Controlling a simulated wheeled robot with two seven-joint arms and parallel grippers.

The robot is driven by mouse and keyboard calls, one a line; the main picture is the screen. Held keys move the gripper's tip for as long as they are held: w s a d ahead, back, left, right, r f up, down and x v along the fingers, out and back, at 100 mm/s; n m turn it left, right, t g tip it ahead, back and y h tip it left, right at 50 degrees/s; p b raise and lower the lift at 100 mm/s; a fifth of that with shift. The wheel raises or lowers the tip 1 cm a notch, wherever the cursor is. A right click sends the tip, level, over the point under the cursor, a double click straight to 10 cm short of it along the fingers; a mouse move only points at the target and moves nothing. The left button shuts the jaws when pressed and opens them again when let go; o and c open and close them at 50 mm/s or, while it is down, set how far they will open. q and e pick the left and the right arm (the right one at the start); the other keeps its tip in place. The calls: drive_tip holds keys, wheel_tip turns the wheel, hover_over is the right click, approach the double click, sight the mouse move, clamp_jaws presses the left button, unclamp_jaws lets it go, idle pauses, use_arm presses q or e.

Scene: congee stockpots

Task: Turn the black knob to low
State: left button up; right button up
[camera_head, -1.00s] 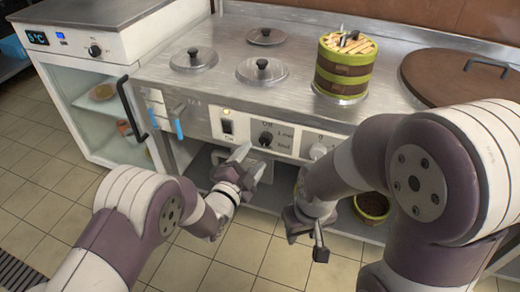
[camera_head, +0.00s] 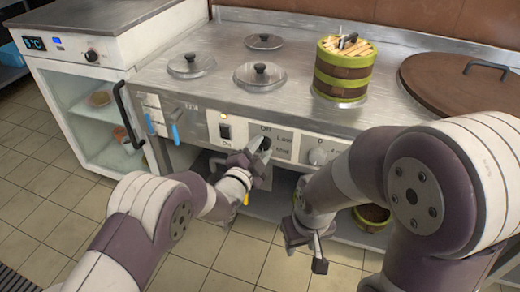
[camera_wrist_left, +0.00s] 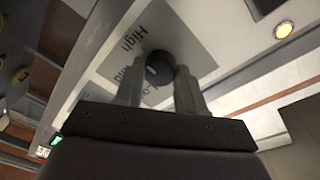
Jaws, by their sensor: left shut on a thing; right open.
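The black knob (camera_wrist_left: 160,66) sits on a grey label plate on the stove's front panel, with "High" printed beside it in the left wrist view. My left gripper (camera_wrist_left: 159,84) is shut on the knob, one finger on each side of it. In the head view my left gripper (camera_head: 258,150) reaches the panel and covers much of the knob (camera_head: 265,143). The label (camera_head: 283,143) shows "Off", "Low" and "Mid" around it. My right gripper (camera_head: 308,246) is open and empty, hanging low in front of the stove.
A white knob (camera_head: 318,156) is right of the label, and a rocker switch (camera_head: 225,131) is left of it. Several small lids (camera_head: 260,76), a green-banded steamer (camera_head: 342,70) and a large brown lid (camera_head: 465,85) are on the steel top. Tiled floor (camera_head: 190,265) lies in front.

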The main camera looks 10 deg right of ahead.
use_arm(q)
drive_tip(key=shift+n, duration=0.3)
drive_tip(key=n, duration=0.5)
drive_tip(key=shift+f+n+t, duration=0.1)
drive_tip(key=shift+n+t, duration=0.2)
drive_tip(key=n, duration=0.6)
drive_tip(key=shift+n+t, duration=0.4)
drive_tip(key=n, duration=0.6)
drive_tip(key=shift+f+t+y, duration=0.1)
drive_tip(key=shift+t+y, duration=0.3)
drive_tip(key=n+y, duration=0.1)
drive_tip(key=n, duration=0.5)
drive_tip(key=shift+s+d+n, duration=0.1)
drive_tip(key=shift+n, duration=0.2)
drive_tip(key=o, duration=1)
drive_tip(key=shift+o, duration=0.2)
